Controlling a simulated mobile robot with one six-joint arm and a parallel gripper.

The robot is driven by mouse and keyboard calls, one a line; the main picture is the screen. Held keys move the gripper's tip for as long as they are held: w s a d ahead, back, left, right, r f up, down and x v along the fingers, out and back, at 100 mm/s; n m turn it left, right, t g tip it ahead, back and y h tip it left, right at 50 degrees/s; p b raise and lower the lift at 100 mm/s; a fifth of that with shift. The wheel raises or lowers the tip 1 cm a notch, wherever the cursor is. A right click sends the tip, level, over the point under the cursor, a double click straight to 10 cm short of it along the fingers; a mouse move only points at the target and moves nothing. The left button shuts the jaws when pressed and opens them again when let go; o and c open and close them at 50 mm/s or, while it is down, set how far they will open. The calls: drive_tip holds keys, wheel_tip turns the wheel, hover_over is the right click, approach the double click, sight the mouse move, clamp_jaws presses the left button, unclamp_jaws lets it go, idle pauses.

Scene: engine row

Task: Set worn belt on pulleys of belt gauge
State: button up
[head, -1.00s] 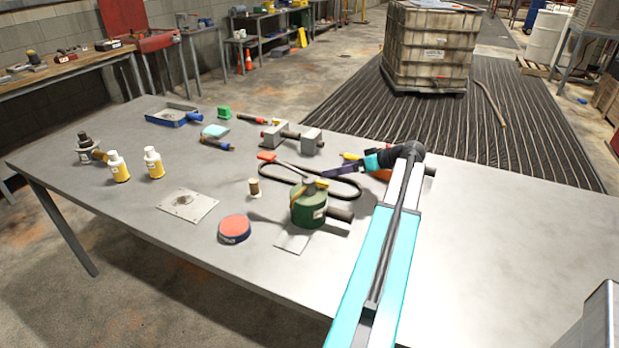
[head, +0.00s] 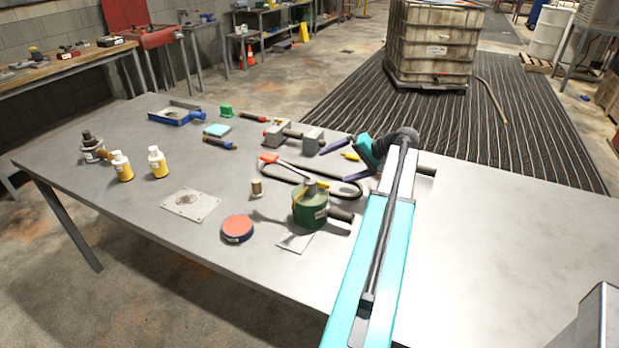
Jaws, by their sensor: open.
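The worn belt (head: 292,196) appears to be the dark narrow loop lying flat mid-table. The green canister overlaps its front edge, and a red-handled tool overlaps its left part. My gripper (head: 322,168) is open and empty, its two purple fingers spread and pointing left. It is at the belt's right rear; I cannot tell its height above the table. A grey fixture of two blocks joined by a dark bar (head: 293,134) stands behind the belt. It may be the belt gauge, but no pulleys can be made out. My forearm hides part of the table to the right.
A green canister with a dark side stub (head: 310,207) stands in front of the belt. Nearby are a small spool (head: 257,188), a red-topped round tin (head: 237,229) and a flat metal plate (head: 190,204). The table's right side is clear.

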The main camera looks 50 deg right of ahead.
drive_tip(key=r+m+g+p, duration=0.1)
drive_tip(key=m, duration=0.6)
drive_tip(key=r+m+g+p, duration=0.1)
drive_tip(key=m+p, duration=0.1)
drive_tip(key=m, duration=0.5)
drive_tip(key=r+m+g+h+p, duration=0.1)
drive_tip(key=m, duration=0.5)
drive_tip(key=shift+w+r+m+p, duration=0.2)
drive_tip(key=shift+r+m+p, duration=0.1)
drive_tip(key=shift+r+m, duration=0.1)
drive_tip(key=shift+f, duration=0.1)
drive_tip(key=shift+p+x, duration=1.05)
drive_tip(key=shift+x, duration=3.25)
drive_tip(key=shift+w, duration=0.1)
drive_tip(key=shift+p+x, duration=0.85)
drive_tip(key=shift+x, duration=0.1)
drive_tip(key=shift+p+x, duration=0.5)
drive_tip(key=shift+x, duration=1.1)
drive_tip(key=shift+w, duration=0.1)
